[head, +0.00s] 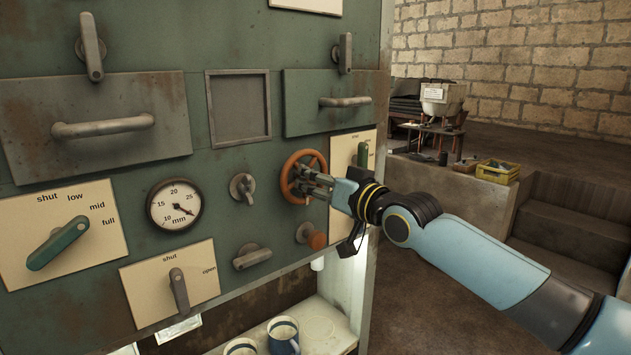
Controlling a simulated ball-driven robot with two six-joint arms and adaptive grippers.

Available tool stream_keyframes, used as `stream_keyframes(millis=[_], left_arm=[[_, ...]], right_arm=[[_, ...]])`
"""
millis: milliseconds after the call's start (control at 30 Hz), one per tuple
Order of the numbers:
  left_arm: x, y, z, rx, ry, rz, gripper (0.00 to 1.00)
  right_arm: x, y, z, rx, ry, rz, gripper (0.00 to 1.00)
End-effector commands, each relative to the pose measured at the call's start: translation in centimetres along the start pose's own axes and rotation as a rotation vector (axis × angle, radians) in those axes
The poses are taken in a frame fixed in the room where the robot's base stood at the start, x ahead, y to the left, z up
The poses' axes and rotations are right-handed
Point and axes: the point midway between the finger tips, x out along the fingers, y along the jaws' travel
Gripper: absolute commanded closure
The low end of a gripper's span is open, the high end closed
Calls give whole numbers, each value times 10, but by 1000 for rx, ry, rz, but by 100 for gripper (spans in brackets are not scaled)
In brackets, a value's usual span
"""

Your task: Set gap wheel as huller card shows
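An orange-brown handwheel (290,181) is mounted on the green machine panel. My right gripper (308,181) is at the wheel, its fingers over the hub and right rim. They overlap the wheel, so I cannot tell whether they are closed on it. A round dial (174,205) marked mm, with numbers 10 to 25, sits left of the wheel; its exact reading is too small to tell. No readable huller card shows. A pale plate (306,4) at the top is cut off by the frame. My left gripper is not in view.
A green lever (58,246) on a shut/low/mid/full plate and a grey lever (179,290) on a shut/open plate are at left. A grey knob (243,187) and an orange-brown knob (316,240) sit near the wheel. Mugs (283,335) stand below. A yellow crate (497,172) is behind.

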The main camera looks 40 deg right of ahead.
Motion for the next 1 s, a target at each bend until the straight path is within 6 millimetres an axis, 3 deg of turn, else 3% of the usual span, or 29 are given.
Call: stream_keyframes(millis=[33,200,567,1000], left_arm=[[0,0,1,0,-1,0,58],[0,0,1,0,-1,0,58],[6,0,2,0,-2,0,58],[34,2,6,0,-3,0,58]], right_arm=[[0,0,0,0,0,0,80],[0,0,0,0,0,0,100],[0,0,1,-63,1,-1,100],[0,0,3,-413,1,-1,100]])
